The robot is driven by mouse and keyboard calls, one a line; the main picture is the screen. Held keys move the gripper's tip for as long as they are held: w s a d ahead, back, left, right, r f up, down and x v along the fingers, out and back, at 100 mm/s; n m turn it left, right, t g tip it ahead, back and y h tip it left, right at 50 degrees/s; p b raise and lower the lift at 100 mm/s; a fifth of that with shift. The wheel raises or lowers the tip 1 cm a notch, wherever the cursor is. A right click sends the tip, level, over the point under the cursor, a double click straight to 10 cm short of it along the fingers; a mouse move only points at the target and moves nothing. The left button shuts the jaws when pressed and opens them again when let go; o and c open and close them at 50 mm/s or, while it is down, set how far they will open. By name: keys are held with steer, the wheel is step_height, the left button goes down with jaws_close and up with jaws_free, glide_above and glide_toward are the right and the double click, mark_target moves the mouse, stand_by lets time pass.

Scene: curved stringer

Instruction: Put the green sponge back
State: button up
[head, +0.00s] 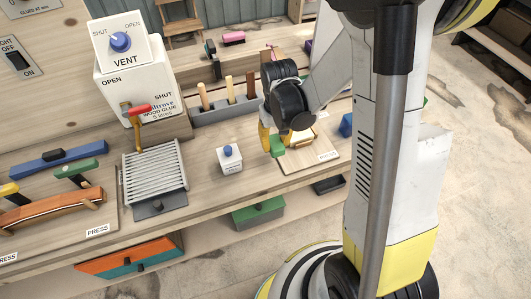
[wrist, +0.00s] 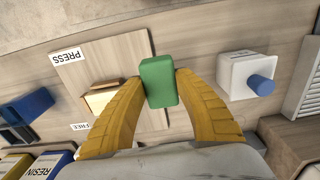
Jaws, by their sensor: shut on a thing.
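The green sponge (wrist: 158,84) is a small rounded block. My gripper (wrist: 161,76) is shut on it, with a yellow finger on each side. In the head view the sponge (head: 277,147) hangs by the left edge of the light board labelled PRESS (head: 318,160). It seems to be above the bench, but I cannot tell whether it touches anything. In the wrist view it overlaps the edge of that board (wrist: 120,55). A tan and yellowish block (wrist: 102,98) stands on the board, partly hidden behind my finger.
A white box with a blue knob (head: 229,157) stands left of the sponge. A grey rack with wooden handles (head: 215,114) is behind. A blue block (head: 346,125) lies right of the board. A ribbed grey grille (head: 155,170) is farther left. Bare bench top lies between them.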

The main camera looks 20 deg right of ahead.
mark_target(265, 158)
steer(key=w+a+f, duration=0.1)
steer(key=a+f, duration=0.1)
steer(key=shift+w+a, duration=0.35)
steer(key=shift+w, duration=0.05)
steer(key=shift+f+b, duration=1)
steer(key=shift+f, duration=0.95)
steer(key=shift+f, duration=0.15)
steer(key=o, duration=1.2)
